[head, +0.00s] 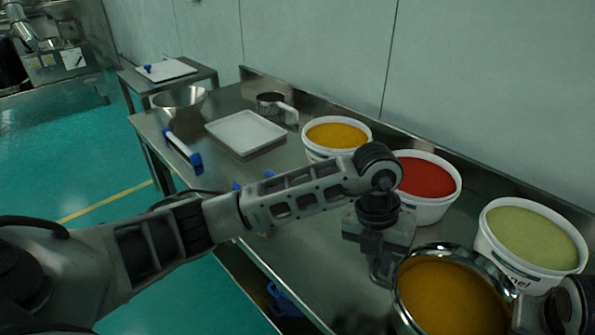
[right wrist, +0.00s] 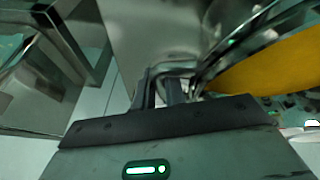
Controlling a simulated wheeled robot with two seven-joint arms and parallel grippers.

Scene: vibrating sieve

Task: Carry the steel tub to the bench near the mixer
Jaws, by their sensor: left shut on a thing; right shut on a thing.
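The steel tub (head: 484,262) is at the bottom right of the head view, over the steel bench, and holds orange-brown powder. Its lower part is cut off by the frame. My left gripper (head: 385,275) points down at the tub's left side and is shut on it; the fingertips are partly hidden. In the right wrist view my right gripper (right wrist: 168,88) is shut on a looped handle of the tub (right wrist: 232,48). A steel machine (head: 55,65) stands far off at the upper left; I cannot tell whether it is the mixer.
White buckets of orange (head: 338,152), red (head: 438,212) and green (head: 562,282) contents line the back of the bench (head: 225,98). A white tray (head: 245,150), a steel bowl (head: 188,100), a measuring cup (head: 280,115) and a blue-ended tool (head: 183,150) lie farther left. Green floor is open at left.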

